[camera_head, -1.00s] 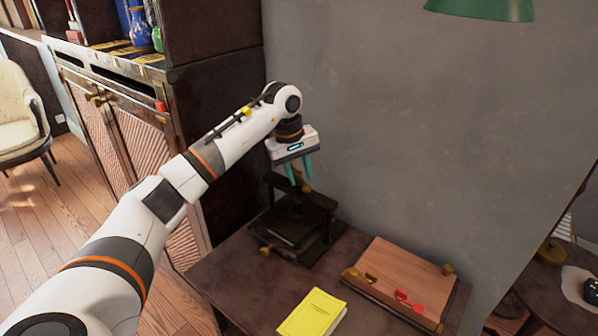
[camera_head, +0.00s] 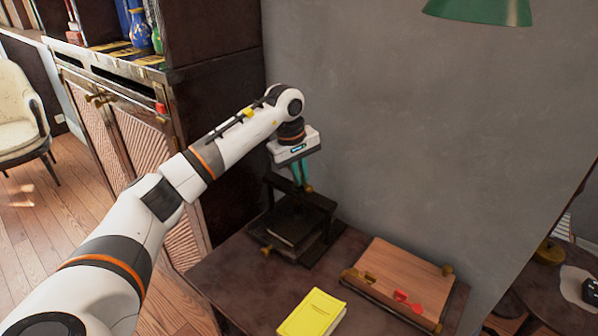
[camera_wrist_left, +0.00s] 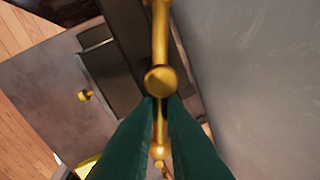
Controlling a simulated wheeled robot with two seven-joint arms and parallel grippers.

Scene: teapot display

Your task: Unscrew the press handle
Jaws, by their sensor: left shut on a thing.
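The dark book press (camera_head: 312,200) stands at the back left of the table, against the grey wall. Its brass press handle (camera_wrist_left: 160,80) shows in the left wrist view as a bar with a round knob in the middle. My left gripper (camera_head: 301,184) points down over the top of the press. Its green fingers (camera_wrist_left: 162,104) are shut on the handle just by the central knob. They hide part of the handle. A dark block or book (camera_head: 292,232) lies flat inside the press. My right gripper is not in view.
A yellow book (camera_head: 314,314) lies at the table's front. A wooden board with brass fittings (camera_head: 405,275) and a red piece (camera_head: 406,296) lies to the right of the press. A tall dark cabinet (camera_head: 225,130) stands close on the left.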

